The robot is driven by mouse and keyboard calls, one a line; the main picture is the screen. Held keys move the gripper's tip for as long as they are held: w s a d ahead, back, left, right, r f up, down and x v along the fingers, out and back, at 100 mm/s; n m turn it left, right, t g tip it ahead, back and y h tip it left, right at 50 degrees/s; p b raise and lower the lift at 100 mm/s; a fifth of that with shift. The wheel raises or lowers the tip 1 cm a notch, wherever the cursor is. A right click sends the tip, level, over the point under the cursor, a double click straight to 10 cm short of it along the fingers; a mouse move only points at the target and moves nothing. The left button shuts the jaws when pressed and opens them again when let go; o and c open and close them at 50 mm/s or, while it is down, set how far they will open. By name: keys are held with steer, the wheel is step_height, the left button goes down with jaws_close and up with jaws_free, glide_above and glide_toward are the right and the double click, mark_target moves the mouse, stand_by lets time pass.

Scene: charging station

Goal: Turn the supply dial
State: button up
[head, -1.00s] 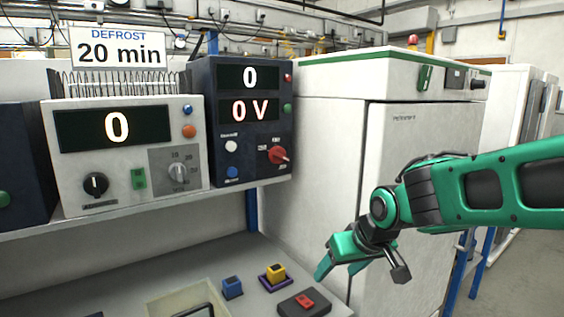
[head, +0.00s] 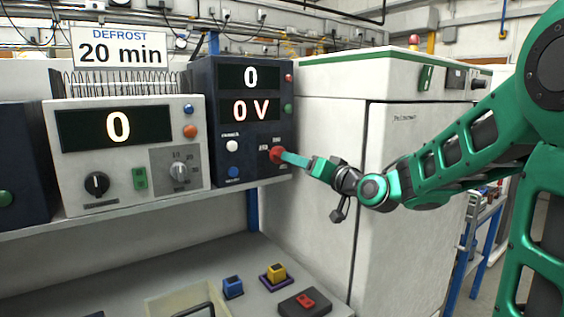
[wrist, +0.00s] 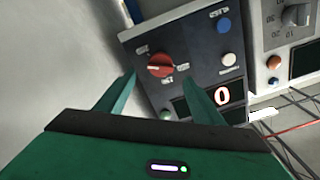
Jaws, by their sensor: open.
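The red dial (head: 275,154) sits at the lower right on the front of the dark blue supply unit (head: 219,133). It also shows in the wrist view (wrist: 161,65), just ahead of and between my two fingertips. My gripper (head: 292,158) points left at the dial and is open; its fingertips (wrist: 159,79) stand apart on either side of it in the picture. I cannot tell whether they touch it. The unit's two displays read 0 and 0 V (head: 249,110). In the head view the fingertips overlap the dial's right side.
A white unit (head: 75,172) with a display reading 0 and two dials stands left of the supply unit. A white cabinet (head: 400,230) stands behind my arm. Blue and yellow blocks and a red switch (head: 305,301) lie on the lower bench.

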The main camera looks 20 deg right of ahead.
steer(key=x, duration=0.8)
steer(key=shift+w+f, duration=0.1)
steer(key=shift+w, duration=0.05)
steer(key=shift+c, duration=0.2)
steer(key=c, duration=1)
steer(key=shift+a, duration=0.2)
steer(key=shift+d, duration=0.1)
